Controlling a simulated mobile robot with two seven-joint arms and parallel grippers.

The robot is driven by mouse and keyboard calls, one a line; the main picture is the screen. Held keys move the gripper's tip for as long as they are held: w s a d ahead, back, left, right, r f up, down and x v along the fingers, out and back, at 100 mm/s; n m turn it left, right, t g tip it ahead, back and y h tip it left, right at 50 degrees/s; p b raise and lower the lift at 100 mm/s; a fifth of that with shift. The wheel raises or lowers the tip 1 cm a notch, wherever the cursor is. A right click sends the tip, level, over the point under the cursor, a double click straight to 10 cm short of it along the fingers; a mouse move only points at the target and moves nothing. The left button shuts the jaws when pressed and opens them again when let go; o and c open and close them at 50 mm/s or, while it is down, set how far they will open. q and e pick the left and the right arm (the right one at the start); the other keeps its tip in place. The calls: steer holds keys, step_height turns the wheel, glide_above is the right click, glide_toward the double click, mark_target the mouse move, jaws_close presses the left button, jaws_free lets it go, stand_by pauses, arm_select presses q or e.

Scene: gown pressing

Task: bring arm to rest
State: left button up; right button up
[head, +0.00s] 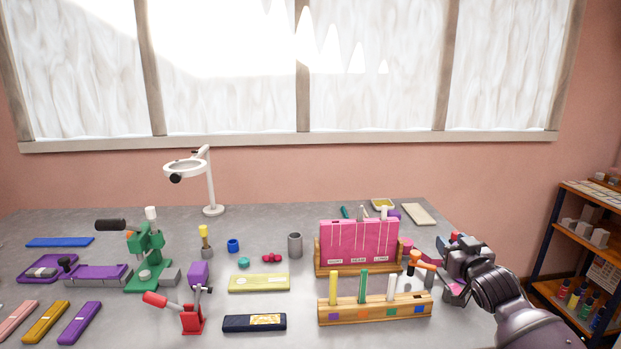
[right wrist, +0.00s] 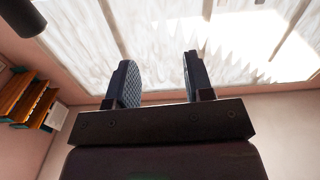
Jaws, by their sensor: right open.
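My right gripper (head: 458,255) is at the right end of the grey table, to the right of the wooden racks, with my arm reaching in from the lower right. In the right wrist view its two fingers (right wrist: 157,78) stand apart with nothing between them; the window and wall show behind them. In the head view the fingers are small and partly hidden by the wrist. My left gripper is in neither view.
Close left of my right gripper are an orange-handled tool (head: 420,261), a pink board in a wooden holder (head: 340,268) and a peg rack (head: 375,309). A green press (head: 146,262) stands left on the table (head: 260,212). Shelves (head: 572,240) stand at the right.

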steer(key=s+a+f+n, duration=0.1)
steer(key=s+a+f, duration=0.1)
steer(key=s+f, duration=0.1)
steer(key=s+a+f+n, duration=0.1)
steer(key=s+a+f, duration=0.1)
steer(key=s+f, duration=0.1)
steer(key=s+a+f+g, duration=0.1)
steer(key=s+a+f, duration=0.1)
steer(key=s, duration=0.3)
steer(key=shift+s+a+f+n+y, duration=0.1)
steer(key=shift+a+f+n+y, duration=0.05)
steer(key=shift+f+n+y, duration=0.25)
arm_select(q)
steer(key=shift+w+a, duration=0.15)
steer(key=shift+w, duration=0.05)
arm_select(e)
steer(key=s+f+m+g, duration=0.1)
steer(key=s+f, duration=0.5)
steer(key=s, duration=0.4)
steer(key=s+f+m+g+h, duration=0.1)
steer(key=s+f+g, duration=0.1)
steer(key=s+f, duration=0.5)
steer(key=s+f+m+g+h, duration=0.1)
steer(key=s+f+g, duration=0.1)
steer(key=s+f, duration=0.5)
steer(key=s, duration=0.5)
steer(key=shift+s+f, duration=0.15)
steer(key=shift+s, duration=0.15)
